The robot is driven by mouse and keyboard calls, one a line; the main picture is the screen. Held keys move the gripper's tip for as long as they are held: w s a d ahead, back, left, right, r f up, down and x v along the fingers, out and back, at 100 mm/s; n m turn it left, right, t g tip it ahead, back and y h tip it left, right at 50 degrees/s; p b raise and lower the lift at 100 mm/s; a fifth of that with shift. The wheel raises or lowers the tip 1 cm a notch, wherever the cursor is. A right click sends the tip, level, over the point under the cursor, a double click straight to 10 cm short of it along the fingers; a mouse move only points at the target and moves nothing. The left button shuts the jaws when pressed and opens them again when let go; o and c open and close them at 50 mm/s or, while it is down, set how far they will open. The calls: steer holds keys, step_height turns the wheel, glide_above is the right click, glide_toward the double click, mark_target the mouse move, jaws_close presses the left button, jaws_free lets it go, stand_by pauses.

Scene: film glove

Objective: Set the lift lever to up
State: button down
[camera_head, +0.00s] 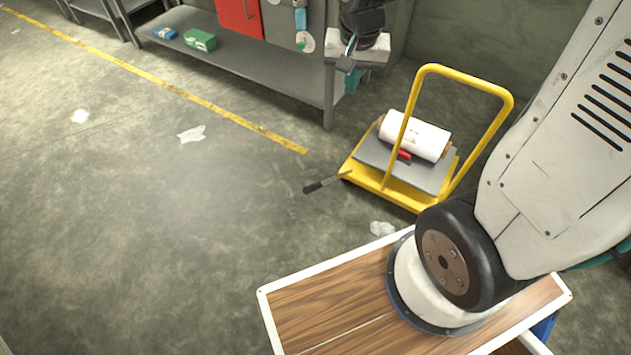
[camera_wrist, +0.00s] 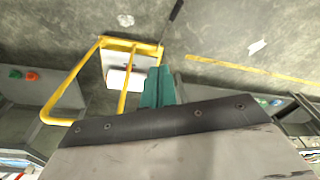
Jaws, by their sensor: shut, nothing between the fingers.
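The lift lever (camera_head: 324,183) has a black grip on a thin rod and sticks out to the left from the front left corner of a yellow lift cart (camera_head: 391,190). Its black grip also shows at the top of the wrist view (camera_wrist: 176,10). In the head view the lever looks close to level, but its exact angle is hard to tell. My gripper (camera_head: 351,82) hangs beyond the cart, in front of the shelf, apart from the lever. In the wrist view its teal fingers (camera_wrist: 158,86) are together and empty, overlapping the cart's picture.
A white film roll (camera_head: 415,137) lies on the cart's grey platform, behind the tall yellow handle frame (camera_head: 470,80). A grey workbench (camera_head: 270,80) stands behind to the left. Scraps of film (camera_head: 191,133) lie on the open floor at left.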

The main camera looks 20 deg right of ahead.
steer(key=w+f+m, duration=0.2)
steer(key=w+f, duration=0.2)
steer(key=f, duration=0.4)
steer(key=w+f+m, duration=0.1)
steer(key=w+f, duration=0.2)
steer(key=f, duration=0.5)
steer(key=m, duration=0.4)
glide_above(316, 185)
steer(key=d, duration=0.3)
step_height(316, 185, down, 28)
steer(key=shift+a+f+y, duration=0.15)
steer(key=shift+a+f, duration=0.15)
steer(key=shift+a, duration=0.25)
steer(key=shift+a+f+y, duration=0.15)
steer(key=shift+a+f, duration=0.15)
steer(key=shift+a, duration=0.2)
steer(key=shift+s+a+f, duration=0.2)
steer(key=shift+a+f, duration=0.2)
steer(key=shift+f, duration=0.2)
steer(key=s+a+f, duration=0.1)
steer(key=f, duration=0.1)
steer(key=s+a+f, duration=0.1)
steer(key=a+f, duration=0.1)
steer(key=shift+s+a, duration=0.1)
